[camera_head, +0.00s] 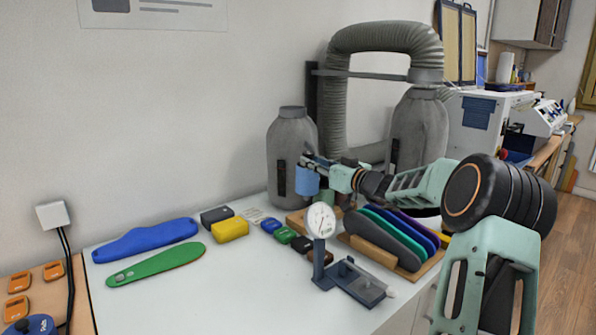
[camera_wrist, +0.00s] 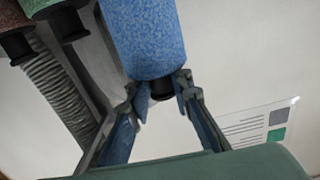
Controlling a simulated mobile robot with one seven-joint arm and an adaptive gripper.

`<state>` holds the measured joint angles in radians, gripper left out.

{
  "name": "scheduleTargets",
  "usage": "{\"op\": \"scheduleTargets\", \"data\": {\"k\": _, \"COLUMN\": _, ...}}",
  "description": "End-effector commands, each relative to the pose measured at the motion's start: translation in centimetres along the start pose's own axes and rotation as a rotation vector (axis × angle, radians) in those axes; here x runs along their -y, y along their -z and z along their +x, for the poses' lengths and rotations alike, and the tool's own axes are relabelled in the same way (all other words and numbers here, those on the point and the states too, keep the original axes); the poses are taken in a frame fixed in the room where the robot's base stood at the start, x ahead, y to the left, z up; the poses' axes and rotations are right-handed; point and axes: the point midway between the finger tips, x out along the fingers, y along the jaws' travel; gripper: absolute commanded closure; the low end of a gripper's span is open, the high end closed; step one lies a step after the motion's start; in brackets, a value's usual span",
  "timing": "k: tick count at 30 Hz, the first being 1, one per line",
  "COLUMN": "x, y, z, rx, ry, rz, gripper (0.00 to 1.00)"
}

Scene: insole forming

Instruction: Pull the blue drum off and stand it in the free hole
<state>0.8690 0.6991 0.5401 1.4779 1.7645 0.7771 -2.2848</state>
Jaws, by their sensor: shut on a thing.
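The blue drum (camera_head: 307,181) appears raised above a wooden block (camera_head: 296,221) at the back of the white table, beside the grey bottle-shaped tank. In the wrist view the blue drum (camera_wrist: 146,40) is large and speckled, with a short black stub at its end. My gripper (camera_wrist: 162,92) is shut on the drum at this stub, one finger on each side. In the head view my gripper (camera_head: 312,162) reaches in from the right. A green drum (camera_head: 327,197) stands behind. The wrist view shows part of it (camera_wrist: 45,6) and a reddish drum (camera_wrist: 12,20). The free hole cannot be made out.
A dial gauge (camera_head: 321,221) stands close in front of the block. A wooden rack of coloured insoles (camera_head: 382,256) is to its right. Grey tanks (camera_head: 291,150) and a ribbed hose (camera_head: 338,105) stand behind. Blue and green insoles (camera_head: 145,240) lie at the left.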

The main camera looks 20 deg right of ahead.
Motion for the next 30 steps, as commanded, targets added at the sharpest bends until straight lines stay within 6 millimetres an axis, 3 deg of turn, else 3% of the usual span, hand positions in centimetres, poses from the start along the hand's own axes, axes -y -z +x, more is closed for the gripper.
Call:
{"op": "scheduleTargets", "data": {"k": 10, "x": 0.2, "y": -1.5, "z": 0.7, "rx": -0.001, "ry": -0.007, "rz": -0.032, "gripper": 1.0}}
{"op": "scheduleTargets", "data": {"k": 22, "x": 0.1, "y": -5.5, "z": 0.6, "rx": -0.003, "ry": -0.007, "rz": -0.034, "gripper": 1.0}}
{"op": "scheduleTargets", "data": {"k": 30, "x": 0.1, "y": -6.2, "z": 0.7, "rx": -0.003, "ry": -0.006, "rz": -0.034, "gripper": 1.0}}
